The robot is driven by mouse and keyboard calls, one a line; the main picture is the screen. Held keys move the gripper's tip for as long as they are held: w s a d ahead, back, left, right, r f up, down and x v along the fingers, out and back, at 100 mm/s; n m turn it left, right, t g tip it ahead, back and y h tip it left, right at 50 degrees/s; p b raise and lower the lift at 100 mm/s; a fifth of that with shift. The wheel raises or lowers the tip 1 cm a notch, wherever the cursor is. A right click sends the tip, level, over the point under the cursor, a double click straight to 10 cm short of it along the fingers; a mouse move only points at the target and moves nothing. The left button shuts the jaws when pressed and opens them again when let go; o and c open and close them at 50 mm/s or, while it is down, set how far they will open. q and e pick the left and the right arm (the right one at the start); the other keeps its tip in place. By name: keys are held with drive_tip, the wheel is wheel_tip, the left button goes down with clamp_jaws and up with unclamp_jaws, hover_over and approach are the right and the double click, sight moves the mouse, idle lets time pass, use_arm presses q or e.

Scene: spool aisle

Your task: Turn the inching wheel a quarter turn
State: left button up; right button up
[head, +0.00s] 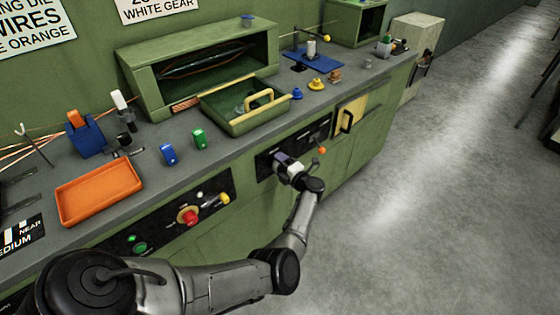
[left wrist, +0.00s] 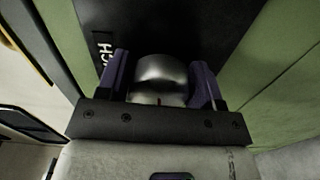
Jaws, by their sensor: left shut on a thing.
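My left gripper (head: 281,159) is at the black panel (head: 318,130) on the front of the green bench. In the left wrist view its two purple fingers (left wrist: 160,82) stand on either side of a rounded grey metal part, which appears to be the inching wheel (left wrist: 160,72), and are shut on it. The panel behind it bears partly hidden white letters. In the head view my gripper hides the wheel, so its turned angle cannot be told. My right gripper is in neither view.
An orange ball knob (head: 321,150) sits close right of my gripper. A yellow door (head: 350,116) with a black handle is further right. A panel with a red button (head: 187,215) is to the left. A green tray (head: 215,117) stands on the bench above. The floor at right is clear.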

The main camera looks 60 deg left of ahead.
use_arm(q)
drive_tip(key=shift+m+p, duration=0.5)
drive_tip(key=shift+m, duration=0.7)
drive_tip(key=o, duration=0.9)
drive_tip(key=d, duration=0.4)
drive_tip(key=w+d+p, duration=0.1)
drive_tip(key=d, duration=0.4)
drive_tip(key=w+d+p, duration=0.1)
drive_tip(key=d, duration=0.3)
drive_tip(key=shift+w+d, duration=0.2)
drive_tip(key=shift+d, duration=0.15)
